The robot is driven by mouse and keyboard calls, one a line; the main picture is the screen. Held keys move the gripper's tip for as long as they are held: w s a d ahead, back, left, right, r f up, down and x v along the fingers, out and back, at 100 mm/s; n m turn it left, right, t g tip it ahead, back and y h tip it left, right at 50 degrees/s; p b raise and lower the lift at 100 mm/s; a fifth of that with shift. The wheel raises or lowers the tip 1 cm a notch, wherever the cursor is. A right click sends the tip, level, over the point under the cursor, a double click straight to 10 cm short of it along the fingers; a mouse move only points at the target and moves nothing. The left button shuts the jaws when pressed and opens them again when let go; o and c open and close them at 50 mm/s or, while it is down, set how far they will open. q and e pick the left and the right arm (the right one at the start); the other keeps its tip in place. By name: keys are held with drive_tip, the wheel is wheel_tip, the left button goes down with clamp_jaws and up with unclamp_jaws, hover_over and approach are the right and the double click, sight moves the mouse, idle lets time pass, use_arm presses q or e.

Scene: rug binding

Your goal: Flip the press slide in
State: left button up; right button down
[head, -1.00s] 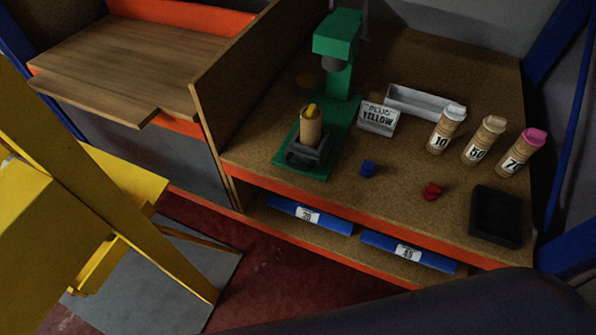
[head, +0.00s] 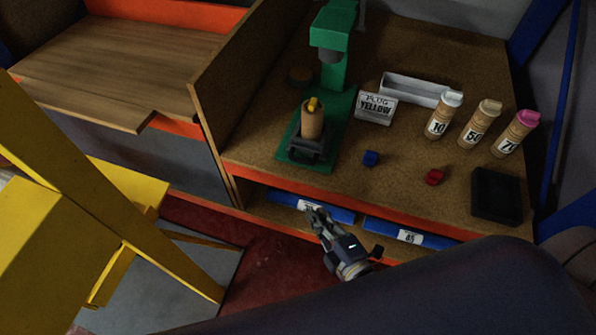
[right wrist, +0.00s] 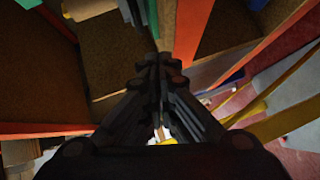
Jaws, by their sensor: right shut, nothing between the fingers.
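The green press (head: 332,42) stands on the workbench, on a green base plate (head: 338,147). Its dark slide (head: 308,149) sits at the front end of the base, out from under the press head. A brown tube with a yellow plug (head: 312,121) stands upright on the slide. My right gripper (head: 310,208) is low in front of the bench edge, below and in front of the slide, touching nothing that I can see. In the right wrist view its fingers (right wrist: 160,62) are together and empty. My left gripper is not in view.
A "PLUG YELLOW" sign (head: 376,107), a grey tray (head: 414,90), labelled tubes (head: 474,124), blue (head: 371,159) and red plugs (head: 435,177) and a black tray (head: 497,195) stand on the bench. The orange edge (head: 330,202) and blue bins (head: 412,236) lie near my right gripper.

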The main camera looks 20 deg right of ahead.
drive_tip(key=r, duration=0.2)
drive_tip(key=shift+w+a+r+n+t, duration=0.1)
drive_tip(key=shift+w+r+n+t, duration=0.1)
drive_tip(key=shift+r+n+t, duration=0.15)
drive_tip(key=shift+w, duration=0.15)
drive_tip(key=shift+w+d+f+p+x, duration=0.1)
drive_tip(key=shift+d+p+x, duration=0.4)
drive_tip(key=shift+x, duration=1.6)
drive_tip(key=shift+w+d+f+p+x, duration=0.15)
drive_tip(key=shift+d+p+x, duration=0.35)
drive_tip(key=shift+x, duration=1.6)
drive_tip(key=shift+d+f+p+x, duration=0.1)
drive_tip(key=shift+d+p+x, duration=0.45)
drive_tip(key=shift+x, duration=1.55)
drive_tip(key=shift+a, duration=0.15)
